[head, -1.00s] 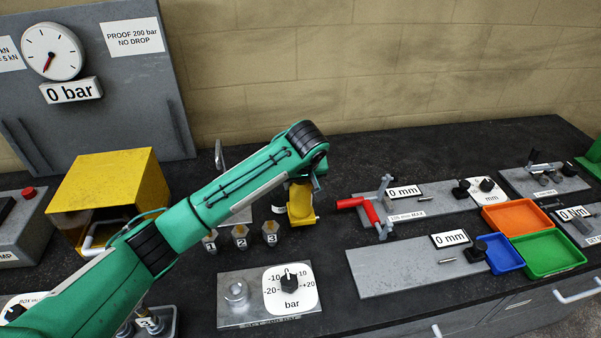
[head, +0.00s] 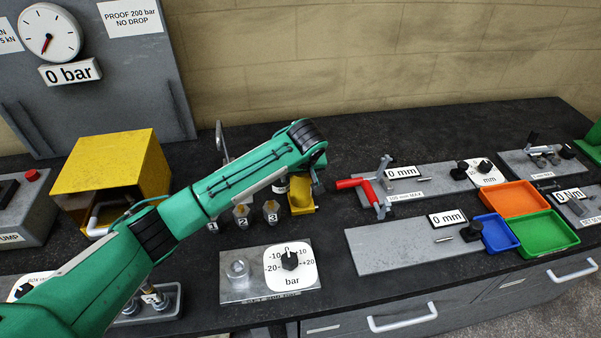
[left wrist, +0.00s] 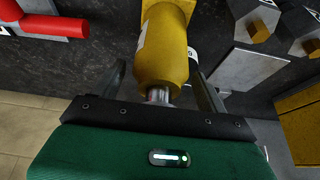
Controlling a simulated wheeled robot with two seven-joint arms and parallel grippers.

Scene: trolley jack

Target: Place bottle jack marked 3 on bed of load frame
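A yellow bottle jack (head: 302,197) is at the end of my left arm, mid-bench. My left gripper (head: 308,178) is around its upper part and appears shut on it. In the left wrist view the jack (left wrist: 162,52) lies between the fingers, its narrow metal stem toward the palm. Its number is not readable, and I cannot tell whether its base touches the bench. The load frame is not clearly identifiable; a yellow open-fronted housing (head: 112,165) stands at the left below the gauge. My right gripper is not in view.
Several numbered metal fittings (head: 243,212) stand left of the jack. A grey plate with a bar dial (head: 290,262) lies in front. A red-handled fixture (head: 362,186) is close on the right, with orange (head: 515,198), blue and green trays beyond. My arm crosses before the housing.

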